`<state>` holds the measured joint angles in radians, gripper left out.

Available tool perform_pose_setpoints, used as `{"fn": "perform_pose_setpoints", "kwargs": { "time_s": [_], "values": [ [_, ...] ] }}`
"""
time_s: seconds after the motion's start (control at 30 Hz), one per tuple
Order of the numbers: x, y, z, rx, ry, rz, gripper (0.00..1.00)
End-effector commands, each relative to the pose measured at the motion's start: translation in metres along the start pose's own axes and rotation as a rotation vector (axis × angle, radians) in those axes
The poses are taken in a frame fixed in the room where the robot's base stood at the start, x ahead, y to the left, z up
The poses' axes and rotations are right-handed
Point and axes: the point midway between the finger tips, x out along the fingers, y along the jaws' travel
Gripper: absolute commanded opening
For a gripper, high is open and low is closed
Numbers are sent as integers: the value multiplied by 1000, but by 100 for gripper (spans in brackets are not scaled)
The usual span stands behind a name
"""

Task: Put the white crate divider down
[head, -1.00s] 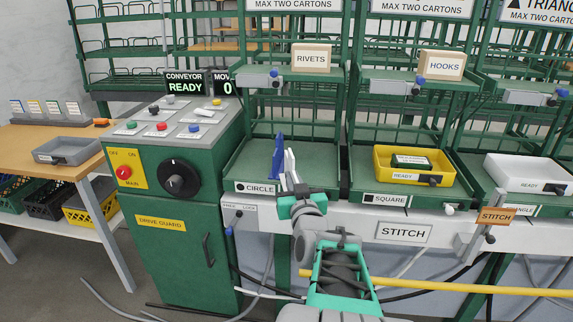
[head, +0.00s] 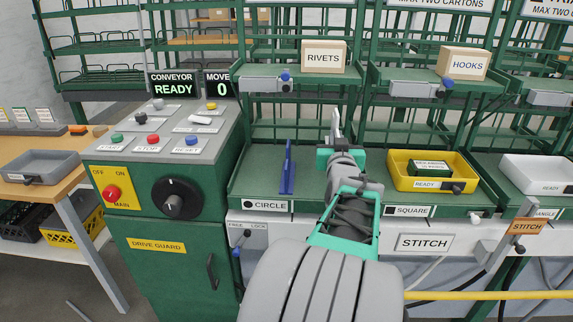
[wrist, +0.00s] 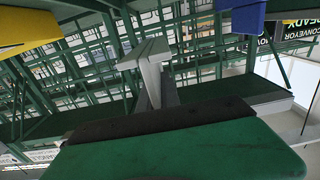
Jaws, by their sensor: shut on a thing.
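The white crate divider (head: 335,124) is in my gripper (head: 336,146), in front of the green rack. In the wrist view the divider (wrist: 150,68) shows as a pale upright piece with a wider top, past the dark pad. My gripper is shut on it, over the green shelf between the CIRCLE and SQUARE labels. The arm hides much of the grip, and I cannot tell whether the divider's lower edge touches the shelf. A blue divider (head: 288,168) stands upright on the CIRCLE shelf (head: 258,180), left of my gripper and apart from it.
A yellow tray (head: 400,180) with a dark green box stands close on the right, on the SQUARE shelf. A white tray (head: 540,175) is farther right. The control cabinet (head: 160,225) stands left. RIVETS (head: 323,58) and HOOKS (head: 464,64) cartons sit above.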

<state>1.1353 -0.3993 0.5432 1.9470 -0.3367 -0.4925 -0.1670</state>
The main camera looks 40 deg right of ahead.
Motion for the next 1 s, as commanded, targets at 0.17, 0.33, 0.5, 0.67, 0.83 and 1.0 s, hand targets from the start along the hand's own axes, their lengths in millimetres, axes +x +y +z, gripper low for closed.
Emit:
{"fn": "perform_pose_setpoints", "kwargs": {
  "time_s": [0.17,0.33,0.5,0.67,0.83,1.0],
  "values": [
    [-65,-6,-36,-2,3,11,0],
    [-116,-21,-38,0,6,14,0],
    [-115,-28,-21,4,2,9,0],
    [-72,-29,2,4,-1,7,0],
    [-28,-28,34,3,-1,9,0],
    [-1,-27,62,3,3,10,0]
  ]
}}
